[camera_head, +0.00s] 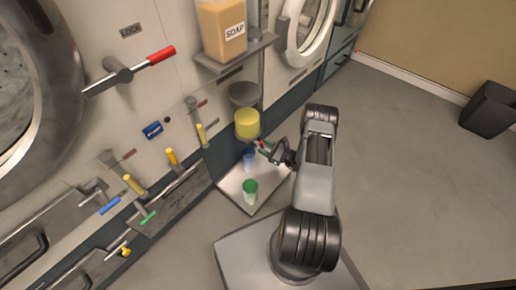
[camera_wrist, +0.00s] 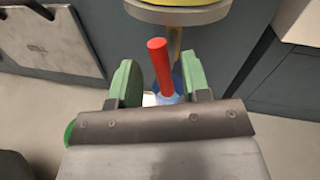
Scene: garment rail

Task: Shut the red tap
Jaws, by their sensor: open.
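The red tap handle (camera_wrist: 161,66) shows in the wrist view as a red bar between my gripper's two green fingers. A small bit of the red handle (camera_head: 262,144) shows in the head view, below a yellow vessel (camera_head: 247,124). My gripper (camera_wrist: 162,84) is open, with a finger on either side of the bar. Gaps show between the bar and both fingers, so I see no contact. In the head view, my gripper (camera_head: 266,148) is beside the vessel, over a tray. The tap's body is mostly hidden.
A blue cup (camera_head: 249,158) and a green cup (camera_head: 250,190) stand on the tray (camera_head: 232,188) below. A soap container (camera_head: 222,30) sits on a shelf above. A red lever (camera_head: 160,54) is on the machine front, left. Floor at right is clear, except a dark bin (camera_head: 490,108).

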